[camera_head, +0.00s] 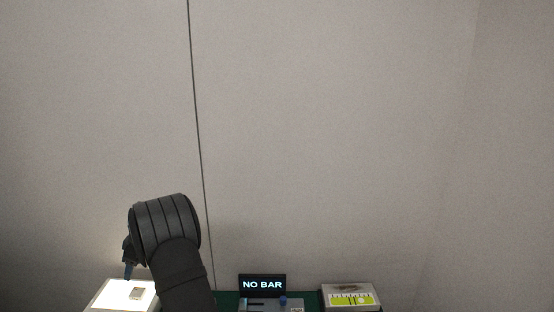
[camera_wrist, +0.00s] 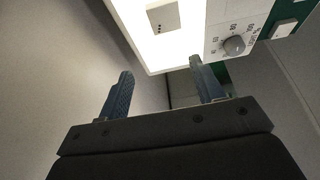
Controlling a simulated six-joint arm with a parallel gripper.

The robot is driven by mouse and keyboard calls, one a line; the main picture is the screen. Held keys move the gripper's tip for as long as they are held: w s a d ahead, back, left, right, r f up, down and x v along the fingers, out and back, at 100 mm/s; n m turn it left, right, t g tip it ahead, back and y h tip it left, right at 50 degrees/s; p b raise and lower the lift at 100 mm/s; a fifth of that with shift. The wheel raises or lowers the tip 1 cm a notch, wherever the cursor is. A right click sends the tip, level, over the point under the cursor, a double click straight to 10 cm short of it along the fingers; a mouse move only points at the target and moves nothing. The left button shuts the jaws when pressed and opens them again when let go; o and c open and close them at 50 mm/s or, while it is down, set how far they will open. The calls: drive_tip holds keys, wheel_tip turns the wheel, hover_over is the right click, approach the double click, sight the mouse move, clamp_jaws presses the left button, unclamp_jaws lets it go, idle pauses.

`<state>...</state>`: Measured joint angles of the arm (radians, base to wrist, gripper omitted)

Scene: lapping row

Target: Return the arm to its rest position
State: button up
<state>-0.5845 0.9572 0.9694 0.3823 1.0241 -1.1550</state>
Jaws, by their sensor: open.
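My arm rises at the lower left of the head view, bent over to the left. My gripper (camera_wrist: 158,88) shows in the wrist view with its two blue-grey fingers wide apart and nothing between them. In the head view one fingertip (camera_head: 128,270) hangs just above or beside the lit white box (camera_head: 108,296). The box also shows at the top of the wrist view (camera_wrist: 140,45), beyond the fingers. A small grey block (camera_head: 137,293) lies on its bright top, apart from the fingers; it shows in the wrist view too (camera_wrist: 163,17).
A dark display (camera_head: 262,284) reading "NO BAR" stands behind a grey device (camera_head: 262,304). A box with a yellow-green scale (camera_head: 350,298) is to its right. The lit box carries a dial (camera_wrist: 234,45).

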drive_tip(key=a+f, duration=0.2)
drive_tip(key=a, duration=0.1)
drive_tip(key=s+a+f, duration=0.1)
drive_tip(key=a, duration=0.1)
drive_tip(key=shift+o, duration=0.2)
drive_tip(key=o, duration=0.8)
drive_tip(key=s+d+r+t+h, duration=0.1)
drive_tip(key=s+d+r+h, duration=0.15)
drive_tip(key=s+r, duration=0.4)
drive_tip(key=s+d+r+h, duration=0.2)
drive_tip(key=s+d+r, duration=0.2)
drive_tip(key=s, duration=0.5)
drive_tip(key=f, duration=0.5)
drive_tip(key=w+f, duration=0.1)
drive_tip(key=f, duration=0.2)
drive_tip(key=shift+w+a+f, duration=0.1)
drive_tip(key=shift+a+f, duration=0.2)
drive_tip(key=r, duration=0.3)
drive_tip(key=s+r, duration=0.1)
drive_tip(key=r, duration=0.6)
drive_tip(key=shift+s, duration=0.15)
